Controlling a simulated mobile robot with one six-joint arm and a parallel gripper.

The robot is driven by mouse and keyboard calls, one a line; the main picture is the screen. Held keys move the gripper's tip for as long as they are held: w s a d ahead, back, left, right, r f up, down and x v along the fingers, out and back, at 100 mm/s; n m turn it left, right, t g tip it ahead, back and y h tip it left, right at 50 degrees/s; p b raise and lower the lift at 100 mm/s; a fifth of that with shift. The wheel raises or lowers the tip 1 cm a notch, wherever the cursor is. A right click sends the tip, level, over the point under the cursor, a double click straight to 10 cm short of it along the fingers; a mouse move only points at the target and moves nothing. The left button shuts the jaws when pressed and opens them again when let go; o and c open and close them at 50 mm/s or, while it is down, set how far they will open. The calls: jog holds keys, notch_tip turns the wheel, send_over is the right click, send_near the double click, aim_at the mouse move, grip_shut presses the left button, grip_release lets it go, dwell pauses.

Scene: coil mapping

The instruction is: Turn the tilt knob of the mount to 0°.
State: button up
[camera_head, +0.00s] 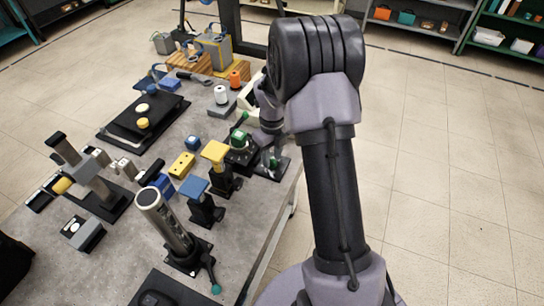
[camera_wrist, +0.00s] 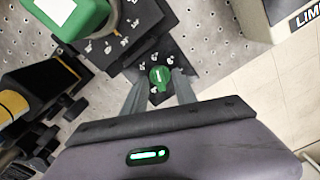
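The mount is a dark plate (camera_wrist: 135,30) with a block with a green top (camera_wrist: 75,12) in the wrist view; its green top (camera_head: 239,139) also shows in the head view. A small round green knob (camera_wrist: 160,78) with a white line sits on a black dial with white marks around it. The marks are too small to read. My gripper (camera_wrist: 158,84) reaches down over the dial, with one finger on each side of the knob. The fingers stand apart and look clear of the knob. In the head view my gripper (camera_head: 272,158) is at the table's right edge, partly hidden by my arm.
Blue-topped (camera_head: 195,188) and yellow-topped (camera_head: 215,152) posts stand left of the mount in the head view. A grey cylinder (camera_head: 165,222) stands nearer. A cream box (camera_wrist: 290,18) is at the upper right of the wrist view. The floor right of the table is clear.

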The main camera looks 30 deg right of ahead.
grip_shut()
